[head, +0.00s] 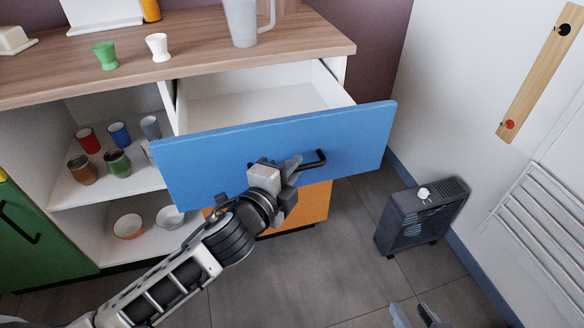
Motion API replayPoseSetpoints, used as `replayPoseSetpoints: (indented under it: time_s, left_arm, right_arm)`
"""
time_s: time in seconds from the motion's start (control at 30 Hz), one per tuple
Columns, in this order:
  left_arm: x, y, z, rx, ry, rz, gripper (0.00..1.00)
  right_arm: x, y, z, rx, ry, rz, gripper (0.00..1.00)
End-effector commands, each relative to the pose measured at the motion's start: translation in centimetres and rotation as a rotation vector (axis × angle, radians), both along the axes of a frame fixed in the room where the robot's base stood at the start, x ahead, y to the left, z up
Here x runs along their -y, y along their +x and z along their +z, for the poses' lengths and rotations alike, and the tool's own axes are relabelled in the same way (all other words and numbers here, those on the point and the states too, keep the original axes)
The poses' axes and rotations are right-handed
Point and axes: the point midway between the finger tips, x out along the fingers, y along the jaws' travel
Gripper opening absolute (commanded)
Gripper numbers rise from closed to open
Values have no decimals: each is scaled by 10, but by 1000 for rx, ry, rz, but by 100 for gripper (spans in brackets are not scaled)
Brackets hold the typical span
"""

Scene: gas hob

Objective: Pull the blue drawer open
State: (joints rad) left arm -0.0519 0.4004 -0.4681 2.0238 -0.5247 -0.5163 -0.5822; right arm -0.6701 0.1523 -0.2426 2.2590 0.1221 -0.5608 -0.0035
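The blue drawer (235,150) is pulled well out from under the counter, and its pale, empty-looking inside (250,95) shows. Its dark bar handle (319,161) is on the front, partly hidden by my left gripper (288,166). My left gripper is at the handle and its fingers appear closed around the bar; the fingertips are partly covered by the gripper's body. My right gripper (414,316) shows only as two separate fingertips at the bottom edge, apart from the drawer, with nothing between them.
A dark heater (420,218) stands on the floor right of the drawer, near the wall. An orange front (312,204) is below the drawer. Open shelves with cups and bowls (128,227) are left. A jug (241,22) and two small cups stand on the counter (200,57).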

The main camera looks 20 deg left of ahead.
Motion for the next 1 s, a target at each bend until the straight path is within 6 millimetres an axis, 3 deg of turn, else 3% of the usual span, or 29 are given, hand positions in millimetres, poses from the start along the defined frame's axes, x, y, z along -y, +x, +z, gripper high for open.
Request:
replayPoseSetpoints:
  time_s: [0.23, 0.5, 0.8, 0.83, 0.87, 0.9, 1.0]
  left_arm:
    - [3, -4, 0, -2, -2, -1, 0]
    - [25, -36, -1, -4, -3, -2, 0]
    - [25, -37, 0, -1, 1, 0, 0]
    - [25, -37, 0, -1, 1, 0, 19]
    - [25, -37, 0, -1, 1, 0, 27]
    - [25, -37, 0, 0, 1, 0, 33]
    - [25, -37, 0, 0, 1, 0, 33]
  right_arm:
    - [0, 0, 0, -1, -1, 2, 36]
    - [1, 1, 8, 16, -1, -2, 36]
    - [2, -1, 7, 14, -3, -5, 36]
    - [2, -1, 7, 14, -3, -5, 36]
    - [2, -1, 7, 14, -3, -5, 36]
    - [2, -1, 7, 14, -3, -5, 36]
    - [2, -1, 8, 15, -3, -6, 36]
